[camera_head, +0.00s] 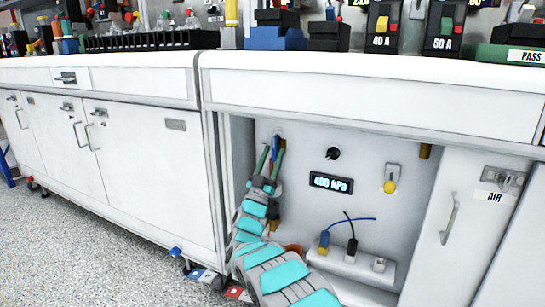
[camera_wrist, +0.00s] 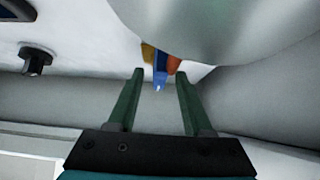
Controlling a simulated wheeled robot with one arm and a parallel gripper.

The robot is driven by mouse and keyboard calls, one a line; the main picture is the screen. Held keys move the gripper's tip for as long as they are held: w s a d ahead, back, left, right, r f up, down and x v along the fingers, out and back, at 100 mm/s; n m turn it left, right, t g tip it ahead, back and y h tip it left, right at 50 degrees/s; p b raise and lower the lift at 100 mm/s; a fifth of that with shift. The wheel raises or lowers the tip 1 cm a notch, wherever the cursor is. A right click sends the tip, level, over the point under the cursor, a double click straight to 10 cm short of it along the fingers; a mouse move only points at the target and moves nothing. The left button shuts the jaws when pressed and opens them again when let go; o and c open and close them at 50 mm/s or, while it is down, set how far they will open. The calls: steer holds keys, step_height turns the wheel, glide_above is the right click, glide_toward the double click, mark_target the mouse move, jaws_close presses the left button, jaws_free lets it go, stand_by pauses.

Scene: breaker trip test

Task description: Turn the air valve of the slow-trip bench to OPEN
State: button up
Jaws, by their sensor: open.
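A blue lever (camera_head: 276,145), apparently the air valve's handle, is on the back wall inside the open bay below the right bench. In the wrist view the blue lever (camera_wrist: 160,76) stands beside an orange-red part (camera_wrist: 174,64) and a yellow part (camera_wrist: 148,53). My gripper (camera_head: 271,153) has its green fingers apart. In the wrist view my gripper (camera_wrist: 160,74) points at the lever, whose lower end lies between the fingertips in the picture. I cannot tell whether they touch it. The valve's body is mostly hidden, and no OPEN mark is readable.
A large grey rounded surface (camera_wrist: 225,25) is close to the right finger. A black knob (camera_head: 333,154), a 400 kPa display (camera_head: 331,183) and a yellow-handled fitting (camera_head: 390,182) are on the back wall. A cabinet door with an AIR label (camera_head: 494,197) stands right.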

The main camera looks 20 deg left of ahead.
steer(key=v, duration=0.7)
steer(key=shift+s+f+p, duration=0.25)
steer(key=shift+f+p, duration=0.05)
steer(key=shift+f, duration=0.05)
